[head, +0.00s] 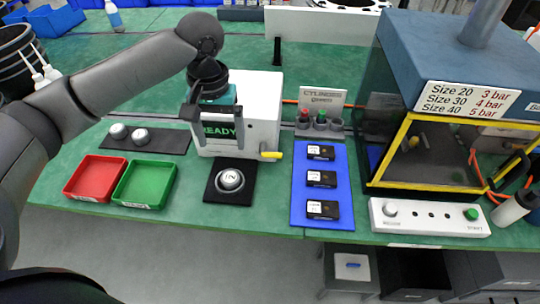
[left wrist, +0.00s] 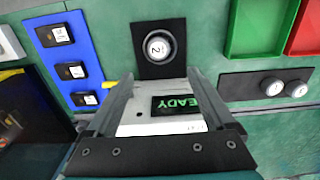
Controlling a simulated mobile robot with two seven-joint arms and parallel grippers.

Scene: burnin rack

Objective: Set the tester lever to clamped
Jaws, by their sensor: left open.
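The tester (head: 262,105) is a white box with a dark display reading READY in green; it also shows in the left wrist view (left wrist: 150,128), between my fingers. Its yellow-tipped lever (head: 272,155) sticks out sideways at the lower right of the box in the head view. In the left wrist view a bit of yellow lever (left wrist: 109,84) shows beside one finger, mostly hidden. My left gripper (head: 217,133) is open and empty, pointing down over the tester's front, to the left of the lever. My right gripper is not in view.
A black pad with a round silver part (head: 230,180) lies before the tester. Red (head: 92,178) and green (head: 145,184) trays stand left. A blue mat (head: 322,228) with black modules lies right, near a yellow-framed enclosure (head: 388,150) and a button box (head: 430,217).

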